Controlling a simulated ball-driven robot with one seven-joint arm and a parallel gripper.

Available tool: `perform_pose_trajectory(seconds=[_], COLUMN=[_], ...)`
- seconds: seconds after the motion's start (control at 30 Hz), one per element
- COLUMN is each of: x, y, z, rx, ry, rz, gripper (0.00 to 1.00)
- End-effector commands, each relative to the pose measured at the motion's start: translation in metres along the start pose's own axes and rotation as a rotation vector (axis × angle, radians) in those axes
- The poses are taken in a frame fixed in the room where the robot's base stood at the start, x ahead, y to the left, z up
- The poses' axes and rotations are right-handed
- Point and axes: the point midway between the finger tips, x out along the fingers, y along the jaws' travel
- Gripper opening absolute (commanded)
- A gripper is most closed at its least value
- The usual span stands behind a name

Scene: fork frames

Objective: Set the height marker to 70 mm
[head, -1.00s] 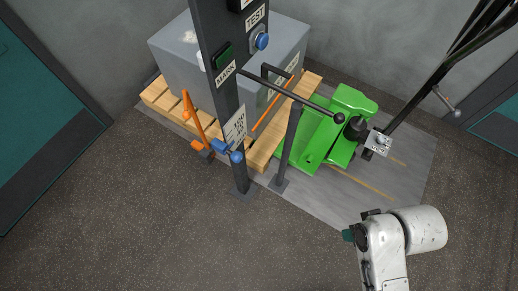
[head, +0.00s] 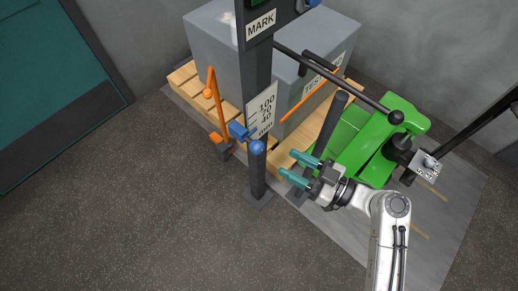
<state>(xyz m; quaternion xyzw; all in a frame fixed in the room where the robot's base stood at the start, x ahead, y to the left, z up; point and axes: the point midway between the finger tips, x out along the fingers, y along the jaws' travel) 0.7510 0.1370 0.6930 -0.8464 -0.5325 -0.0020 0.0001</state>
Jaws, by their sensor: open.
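The height marker is a blue slider (head: 239,131) with a round blue knob (head: 257,147) on a dark upright post (head: 257,185). A white scale plate (head: 262,108) on the post reads 100, 70, 40 and mm from top to bottom. The blue slider sits at the lower left of the plate, near its bottom end; its exact reading is hard to tell. My gripper (head: 299,168) is open and empty, its two teal fingers pointing left toward the post. It is right of the knob and apart from it in the picture.
A green pallet jack (head: 370,140) stands right of the post. A grey block (head: 215,60) rests on a wooden pallet (head: 290,157) behind it. A short dark post (head: 333,120) stands close to my gripper. Dark bars extend overhead. Open floor (head: 140,200) lies left and front.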

Motion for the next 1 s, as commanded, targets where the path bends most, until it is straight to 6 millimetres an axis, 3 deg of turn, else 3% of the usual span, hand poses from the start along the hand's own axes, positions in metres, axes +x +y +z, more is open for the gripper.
perform_pose_trajectory(seconds=[0.5,0.7,1.0], x=[0.085,0.099,0.101], y=[-0.001,-0.002,-0.001], z=[-0.001,0.0,0.0], rx=[0.001,0.001,0.002], ry=[-0.003,-0.004,-0.004], rz=[-0.004,-0.003,-0.002], gripper=[0.49,0.49,0.49])
